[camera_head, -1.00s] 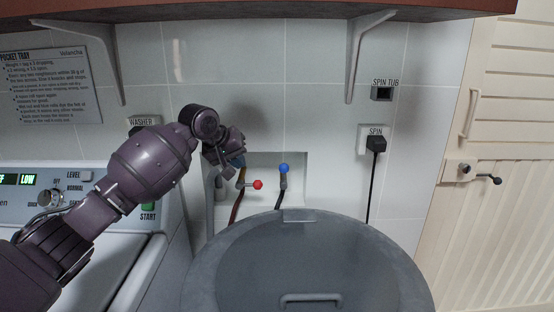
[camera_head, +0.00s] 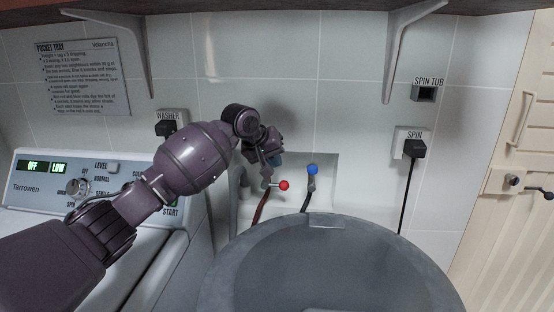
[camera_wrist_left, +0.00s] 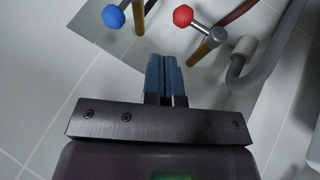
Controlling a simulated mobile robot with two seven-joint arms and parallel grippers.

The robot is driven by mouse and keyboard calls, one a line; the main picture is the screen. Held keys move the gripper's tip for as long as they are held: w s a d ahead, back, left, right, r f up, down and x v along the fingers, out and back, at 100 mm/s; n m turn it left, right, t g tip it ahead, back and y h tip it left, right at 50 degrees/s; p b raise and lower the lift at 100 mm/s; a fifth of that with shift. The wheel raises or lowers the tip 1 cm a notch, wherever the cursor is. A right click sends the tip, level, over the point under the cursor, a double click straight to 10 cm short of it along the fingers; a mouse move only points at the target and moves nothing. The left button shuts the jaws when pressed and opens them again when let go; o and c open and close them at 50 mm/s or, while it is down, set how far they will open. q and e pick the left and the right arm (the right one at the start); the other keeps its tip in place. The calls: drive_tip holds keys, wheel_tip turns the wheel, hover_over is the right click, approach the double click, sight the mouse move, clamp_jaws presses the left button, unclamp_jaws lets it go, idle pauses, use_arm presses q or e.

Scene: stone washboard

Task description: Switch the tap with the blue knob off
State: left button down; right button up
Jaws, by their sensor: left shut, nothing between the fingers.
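The tap with the blue knob (camera_head: 312,170) is in the wall recess, its knob upright at the top in the head view. In the left wrist view the blue knob (camera_wrist_left: 113,16) is at the upper left, apart from the fingers. The tap with the red knob (camera_head: 284,185) is to its left, its knob pointing sideways; it also shows in the left wrist view (camera_wrist_left: 183,16). My left gripper (camera_head: 275,160) is above and left of the blue knob, near the recess. Its blue fingers (camera_wrist_left: 165,72) are shut and empty. My right gripper is not in view.
A round grey tub lid (camera_head: 335,270) stands in front of the recess. A washer panel (camera_head: 60,180) is at the left, with a grey hose beside the taps. A spin plug and cord (camera_head: 414,150) hang at the right. A shelf with brackets is overhead.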

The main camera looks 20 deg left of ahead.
sight(312, 178)
use_arm(q)
drive_tip(key=w+d+f+b, duration=0.2)
drive_tip(key=w+d+f, duration=0.2)
drive_tip(key=w+d, duration=0.1)
drive_tip(key=shift+w+d+f+b, duration=0.25)
drive_tip(key=shift+d+f+b, duration=0.1)
drive_tip(key=shift+b, duration=0.05)
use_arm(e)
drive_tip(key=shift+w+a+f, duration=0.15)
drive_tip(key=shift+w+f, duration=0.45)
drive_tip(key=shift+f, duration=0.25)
